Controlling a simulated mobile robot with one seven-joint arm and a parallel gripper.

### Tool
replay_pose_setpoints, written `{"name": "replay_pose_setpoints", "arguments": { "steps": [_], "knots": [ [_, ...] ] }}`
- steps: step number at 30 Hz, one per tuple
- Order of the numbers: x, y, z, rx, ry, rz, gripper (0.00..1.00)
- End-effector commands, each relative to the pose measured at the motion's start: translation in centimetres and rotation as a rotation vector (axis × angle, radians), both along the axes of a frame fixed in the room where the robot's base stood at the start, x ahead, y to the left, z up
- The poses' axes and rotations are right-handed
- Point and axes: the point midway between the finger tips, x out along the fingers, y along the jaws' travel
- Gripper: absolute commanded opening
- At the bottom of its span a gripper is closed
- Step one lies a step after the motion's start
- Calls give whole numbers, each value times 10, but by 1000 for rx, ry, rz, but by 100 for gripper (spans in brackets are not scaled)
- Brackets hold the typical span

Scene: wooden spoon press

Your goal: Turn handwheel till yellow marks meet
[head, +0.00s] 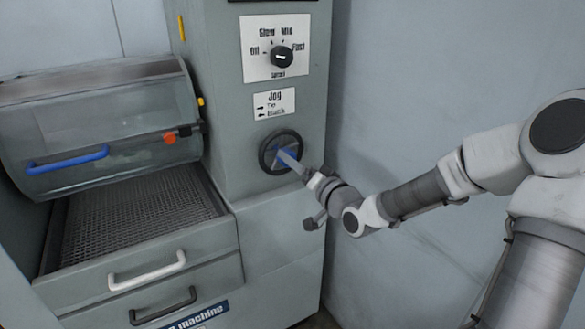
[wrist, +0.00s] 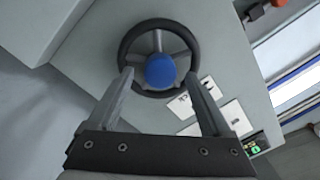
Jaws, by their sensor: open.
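The handwheel (head: 265,153) is a dark wheel on the front of the grey cabinet, below the Jog label. In the wrist view the handwheel (wrist: 152,25) shows a black rim, grey spokes and a blue hub (wrist: 160,71). My gripper (wrist: 160,76) is open, its two fingers apart on either side of the hub, over the lower part of the wheel. I cannot tell whether they touch it. In the head view my gripper (head: 290,157) covers part of the wheel. One yellow mark (head: 201,102) is beside the drum's right edge; another (head: 182,28) is higher on the cabinet. They are apart.
A clear drum cover (head: 100,120) with a blue handle (head: 68,160) and an orange knob (head: 169,138) is at left, above a mesh tray (head: 135,220). Drawers with a white handle (head: 146,271) and a dark handle (head: 163,306) are below. A speed dial (head: 282,57) is above the wheel.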

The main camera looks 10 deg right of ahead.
Motion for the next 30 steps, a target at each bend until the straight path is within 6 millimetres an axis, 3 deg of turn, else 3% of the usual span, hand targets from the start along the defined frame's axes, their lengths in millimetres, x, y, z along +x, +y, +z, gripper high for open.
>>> {"name": "replay_pose_setpoints", "arguments": {
  "steps": [6,14,27,30],
  "knots": [
    [13,5,0,0,0,1,83],
    [14,5,0,0,0,0,81],
    [13,5,0,0,0,0,2],
    [13,5,0,-1,0,0,0]
  ]
}}
